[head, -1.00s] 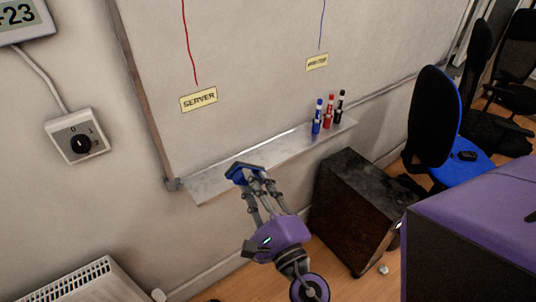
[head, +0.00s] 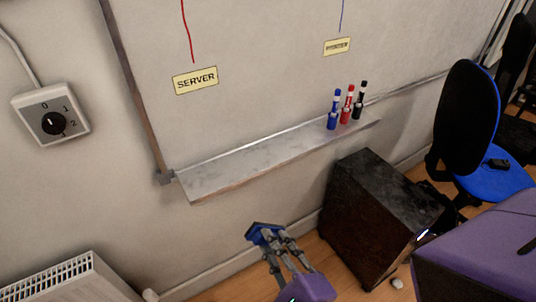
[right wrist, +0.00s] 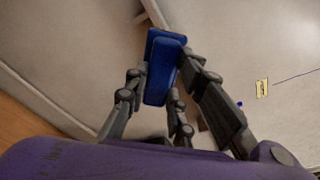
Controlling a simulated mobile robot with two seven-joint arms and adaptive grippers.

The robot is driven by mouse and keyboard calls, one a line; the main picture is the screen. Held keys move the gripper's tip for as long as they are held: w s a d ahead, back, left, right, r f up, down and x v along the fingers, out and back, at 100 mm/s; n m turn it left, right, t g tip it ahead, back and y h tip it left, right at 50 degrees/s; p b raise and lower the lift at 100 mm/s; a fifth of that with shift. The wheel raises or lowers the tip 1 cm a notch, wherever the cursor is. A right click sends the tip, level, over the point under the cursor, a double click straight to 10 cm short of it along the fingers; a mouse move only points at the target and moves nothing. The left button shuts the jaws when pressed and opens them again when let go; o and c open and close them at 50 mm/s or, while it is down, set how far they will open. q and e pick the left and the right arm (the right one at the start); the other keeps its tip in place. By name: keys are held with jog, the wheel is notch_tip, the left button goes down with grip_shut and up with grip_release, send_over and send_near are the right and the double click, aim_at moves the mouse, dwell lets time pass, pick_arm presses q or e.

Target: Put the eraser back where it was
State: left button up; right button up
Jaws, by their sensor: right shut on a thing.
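The blue eraser (head: 262,232) is held between the fingertips of my right gripper (head: 272,240), below the whiteboard ledge and apart from it in the head view. In the right wrist view the eraser (right wrist: 163,68) sits between the fingers of the right gripper (right wrist: 166,85), which are shut on it. The pale ledge (head: 235,168) runs along the bottom of the whiteboard (head: 250,60); its left and middle parts are bare. My left gripper is not in view.
Blue, red and black markers (head: 347,108) stand at the ledge's right end. A dark cabinet (head: 375,205) stands on the floor under that end. A radiator (head: 70,280) is at lower left, a wall switch (head: 52,122) above it. A blue chair (head: 480,150) is at right.

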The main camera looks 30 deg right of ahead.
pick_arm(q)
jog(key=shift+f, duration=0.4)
pick_arm(e)
jog(key=f, duration=0.1)
jog(key=s+f+n+g+y, duration=0.1)
jog(key=d+f+n+y, duration=0.1)
jog(key=shift+s+d+f+g, duration=0.1)
jog(key=shift+s+g, duration=0.2)
jog(key=shift+s, duration=0.1)
jog(key=shift+s+d+f+y, duration=0.1)
jog(key=shift+d+y, duration=0.05)
jog(key=shift+y, duration=0.35)
jog(key=d+n+g+y, duration=0.1)
jog(key=s+d+f+n+g+y, duration=0.1)
jog(key=n+g+y, duration=0.1)
jog(key=s+d+n+g+y, duration=0.1)
jog(key=n+g, duration=0.1)
jog(key=shift+s+d+f, duration=0.1)
jog(key=shift+d+f, duration=0.15)
jog(key=shift+f, duration=0.05)
jog(key=shift+y, duration=0.3)
